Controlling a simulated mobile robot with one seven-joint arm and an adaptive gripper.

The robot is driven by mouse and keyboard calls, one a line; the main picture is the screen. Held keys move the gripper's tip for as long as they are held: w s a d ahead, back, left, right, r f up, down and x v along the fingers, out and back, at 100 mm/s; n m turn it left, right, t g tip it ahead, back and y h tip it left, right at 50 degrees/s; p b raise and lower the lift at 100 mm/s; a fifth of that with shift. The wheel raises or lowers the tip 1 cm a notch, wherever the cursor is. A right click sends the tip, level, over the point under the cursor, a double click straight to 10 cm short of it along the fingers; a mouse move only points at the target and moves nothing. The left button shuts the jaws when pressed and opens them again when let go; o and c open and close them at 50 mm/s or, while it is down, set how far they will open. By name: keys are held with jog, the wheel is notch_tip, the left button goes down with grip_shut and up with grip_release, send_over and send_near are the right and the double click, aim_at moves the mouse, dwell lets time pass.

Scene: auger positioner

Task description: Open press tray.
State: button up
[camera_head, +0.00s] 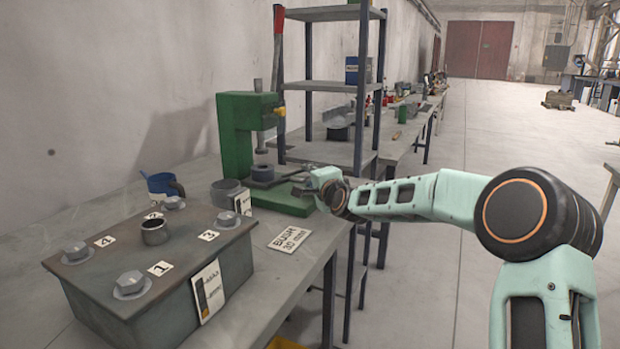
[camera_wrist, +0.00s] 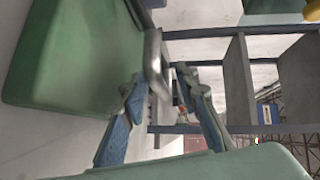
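The green press (camera_head: 236,135) stands on the workbench, with a red-handled lever on its right side. A dark grey press tray (camera_head: 268,181) shows low on the press, above its green base, with a grey round part on or just above it. My gripper (camera_head: 303,187) is at the right side of the press, close to the tray's front end. In the wrist view my gripper (camera_wrist: 163,82) has its two blue-padded fingers apart. A grey metal piece (camera_wrist: 155,58), probably the tray's end, reaches between the fingertips, nearer the left finger. Contact cannot be made out.
A grey box (camera_head: 150,275) with numbered bolts fills the bench's front left. A metal shelf rack (camera_head: 330,85) stands behind the press. Open floor is to the right.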

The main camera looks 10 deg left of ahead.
grip_shut()
jog(key=shift+d, duration=0.1)
dwell(0.3)
